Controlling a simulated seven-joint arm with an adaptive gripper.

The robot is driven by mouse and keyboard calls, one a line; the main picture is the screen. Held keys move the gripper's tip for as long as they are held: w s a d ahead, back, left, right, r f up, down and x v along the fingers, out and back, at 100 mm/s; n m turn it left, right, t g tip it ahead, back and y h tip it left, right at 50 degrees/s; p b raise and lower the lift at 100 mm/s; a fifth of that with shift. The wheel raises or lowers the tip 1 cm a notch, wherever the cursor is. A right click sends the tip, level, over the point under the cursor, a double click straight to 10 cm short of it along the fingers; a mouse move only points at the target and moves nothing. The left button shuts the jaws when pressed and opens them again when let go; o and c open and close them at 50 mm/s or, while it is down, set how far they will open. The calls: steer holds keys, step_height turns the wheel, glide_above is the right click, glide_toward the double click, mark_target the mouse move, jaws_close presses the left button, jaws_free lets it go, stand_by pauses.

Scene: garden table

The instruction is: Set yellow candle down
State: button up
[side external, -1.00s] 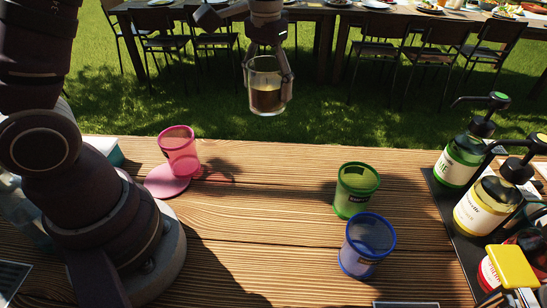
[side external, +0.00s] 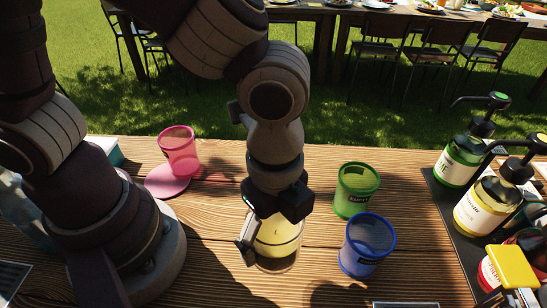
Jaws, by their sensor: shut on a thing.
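The yellow candle (side external: 281,236) is a clear glass jar with pale yellow contents. It is upright, low over the middle of the wooden table (side external: 215,240). My gripper (side external: 268,229) points down and is shut on the jar, with one finger visible at its left side. My wrist hides the jar's top and part of the grip. The jar's base looks close to the tabletop; I cannot tell whether it touches.
A blue cup (side external: 368,245) stands close on the right, with a green cup (side external: 356,192) behind it. A pink cup (side external: 178,152) stands by a pink disc (side external: 167,181) on the left. Pump bottles (side external: 485,206) stand on a dark tray at right. The front middle is clear.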

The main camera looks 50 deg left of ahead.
steer(key=shift+m, duration=0.5)
steer(key=f, duration=0.5)
steer(key=s+f, duration=0.1)
steer(key=f, duration=0.2)
steer(key=shift+d+f, duration=0.15)
steer(key=shift+d, duration=0.05)
steer(key=shift+f, duration=0.1)
steer(key=o, duration=1.2)
steer(key=shift+o, duration=0.2)
